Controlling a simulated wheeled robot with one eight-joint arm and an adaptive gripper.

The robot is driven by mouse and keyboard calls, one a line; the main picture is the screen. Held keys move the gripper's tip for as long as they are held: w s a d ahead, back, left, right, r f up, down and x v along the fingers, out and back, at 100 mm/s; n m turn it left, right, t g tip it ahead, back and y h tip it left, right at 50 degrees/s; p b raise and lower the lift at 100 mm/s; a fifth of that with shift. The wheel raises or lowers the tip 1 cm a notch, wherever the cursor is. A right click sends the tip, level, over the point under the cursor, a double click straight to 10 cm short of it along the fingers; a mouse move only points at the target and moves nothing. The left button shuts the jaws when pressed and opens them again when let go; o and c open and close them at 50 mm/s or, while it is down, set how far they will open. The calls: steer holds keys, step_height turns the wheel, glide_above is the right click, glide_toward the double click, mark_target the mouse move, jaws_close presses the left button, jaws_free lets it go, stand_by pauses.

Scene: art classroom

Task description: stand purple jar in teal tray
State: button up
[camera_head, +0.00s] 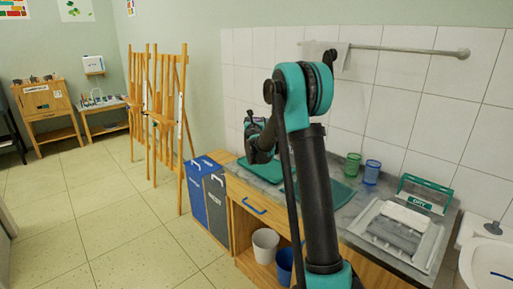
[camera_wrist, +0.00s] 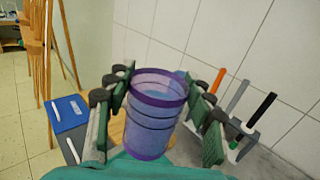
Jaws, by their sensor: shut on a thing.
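The purple jar (camera_wrist: 154,112) is see-through and stands roughly upright between the fingers of my gripper (camera_wrist: 158,118) in the wrist view. The fingers press on it from both sides. In the head view my gripper (camera_head: 256,138) is above the counter's left end, and the jar is mostly hidden by my arm. The teal tray (camera_head: 262,171) lies on the counter below the gripper. A teal surface (camera_wrist: 140,168) shows under the jar in the wrist view. I cannot tell whether the jar touches it.
A darker teal mat (camera_head: 340,193) lies right of the tray, partly behind my arm. A green cup (camera_head: 352,165) and a blue cup (camera_head: 372,172) stand near the tiled wall. A drying rack (camera_head: 400,228) fills the right. Upright tools (camera_wrist: 240,110) stand right of my gripper.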

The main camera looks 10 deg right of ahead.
step_height(320, 180, down, 13)
steer(key=shift+r, duration=0.2)
stand_by(0.3)
steer(key=o, duration=1.3)
steer(key=shift+f, duration=0.1)
steer(key=shift+c, duration=0.2)
